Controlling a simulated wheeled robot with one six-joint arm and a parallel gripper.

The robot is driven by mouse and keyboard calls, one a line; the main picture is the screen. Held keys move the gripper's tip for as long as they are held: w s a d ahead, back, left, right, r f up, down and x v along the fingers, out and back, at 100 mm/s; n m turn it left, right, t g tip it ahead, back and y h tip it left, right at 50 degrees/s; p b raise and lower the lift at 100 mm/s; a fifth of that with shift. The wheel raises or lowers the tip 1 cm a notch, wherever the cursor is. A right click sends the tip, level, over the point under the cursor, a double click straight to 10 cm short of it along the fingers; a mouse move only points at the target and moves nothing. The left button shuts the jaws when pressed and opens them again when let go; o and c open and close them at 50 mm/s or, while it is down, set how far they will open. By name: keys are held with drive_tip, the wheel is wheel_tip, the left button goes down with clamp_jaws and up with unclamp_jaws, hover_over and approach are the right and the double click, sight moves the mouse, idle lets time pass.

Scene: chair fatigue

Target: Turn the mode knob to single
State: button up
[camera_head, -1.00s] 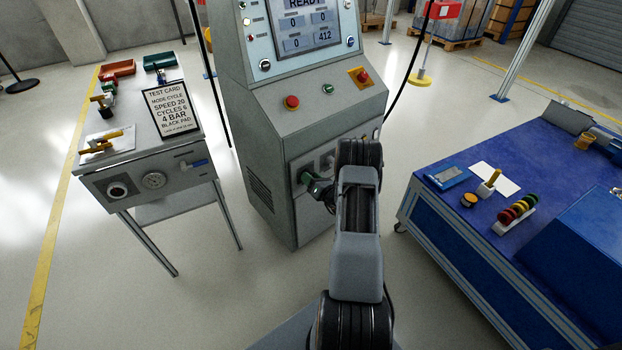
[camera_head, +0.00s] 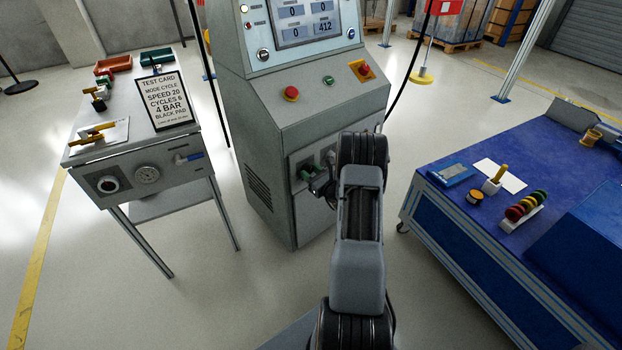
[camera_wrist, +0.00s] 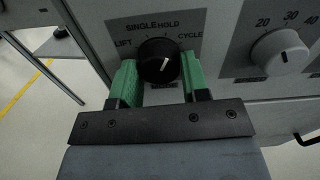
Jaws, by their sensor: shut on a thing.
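The black mode knob (camera_wrist: 157,66) is on a grey panel in the wrist view, with LIFT, SINGLE, HOLD and CYCLE printed around it. Its white pointer tilts up and slightly right, right of SINGLE and on the HOLD side; the exact mark is hard to tell. My gripper (camera_wrist: 160,80) is shut on the knob, with one green finger on each side. In the head view my gripper (camera_head: 314,174) is at the front of the grey cabinet (camera_head: 272,160), and my arm hides part of the panel.
A white numbered dial (camera_wrist: 280,52) sits right of the knob. A red button (camera_head: 291,93) is on the sloped console above. A side table (camera_head: 88,160) with a test card (camera_head: 168,101) stands left. A blue workbench (camera_head: 455,215) stands right. Open floor lies between.

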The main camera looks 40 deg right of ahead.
drive_tip(key=n+b, duration=0.5)
drive_tip(key=shift+f+n, duration=0.2)
drive_tip(key=shift+n, duration=0.1)
drive_tip(key=n+b, duration=0.3)
drive_tip(key=b, duration=0.1)
drive_tip(key=shift+r, duration=0.15)
drive_tip(key=shift+r+n, duration=0.1)
drive_tip(key=shift+n, duration=0.2)
drive_tip(key=o, duration=0.9)
drive_tip(key=s, duration=0.4)
drive_tip(key=s+p, duration=0.1)
drive_tip(key=s, duration=0.4)
drive_tip(key=s+d+p, duration=0.1)
drive_tip(key=s, duration=0.3)
drive_tip(key=shift+s, duration=0.4)
